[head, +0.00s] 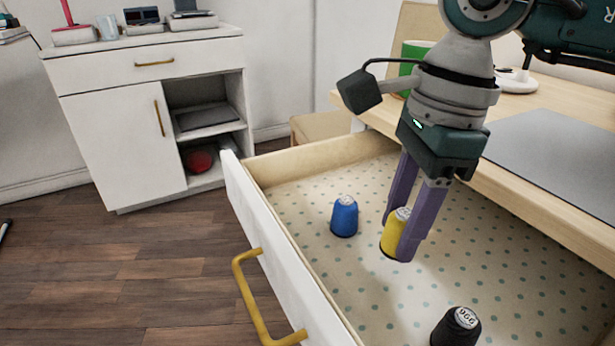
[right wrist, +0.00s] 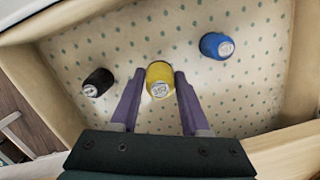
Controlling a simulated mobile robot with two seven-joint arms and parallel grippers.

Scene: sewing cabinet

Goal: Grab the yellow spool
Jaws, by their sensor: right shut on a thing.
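The yellow spool (head: 394,232) stands upright in the open drawer, between the purple fingers of my right gripper (head: 396,228). The right gripper points down and is shut on the spool, one finger on each side. In the right wrist view the yellow spool (right wrist: 159,79) sits between the two fingertips (right wrist: 158,84), its labelled top facing the camera. The spool appears to be at the drawer floor; I cannot tell whether it is lifted. My left gripper is not in view.
A blue spool (head: 344,216) stands left of the yellow one in the drawer, and a black spool (head: 456,328) stands nearer the front. The drawer's white front (head: 262,226) has a gold handle (head: 250,300). The desk top (head: 575,110) overhangs the right side. A white cabinet (head: 120,140) stands at left.

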